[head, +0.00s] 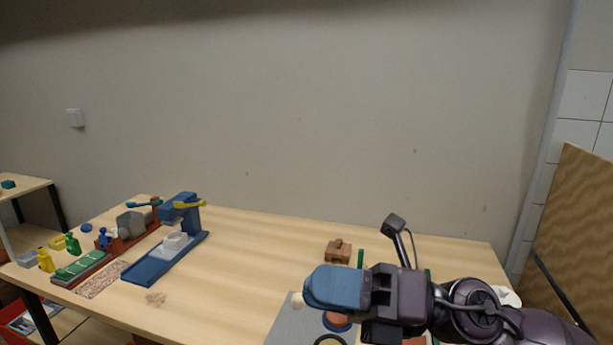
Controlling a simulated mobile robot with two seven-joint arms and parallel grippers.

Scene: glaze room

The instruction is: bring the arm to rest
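My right arm comes in from the lower right, over the front right of the wooden table (237,275). My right gripper (318,288) points left, above a grey mat (287,323). Its blue rounded end is seen side-on, so I cannot tell whether the fingers are apart or hold anything. The arm hides part of the mat and the things under it. My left gripper is not in view.
A brown block (338,252) lies behind my gripper. A wooden panel (580,225) rises at the right. The table's middle is mostly clear.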

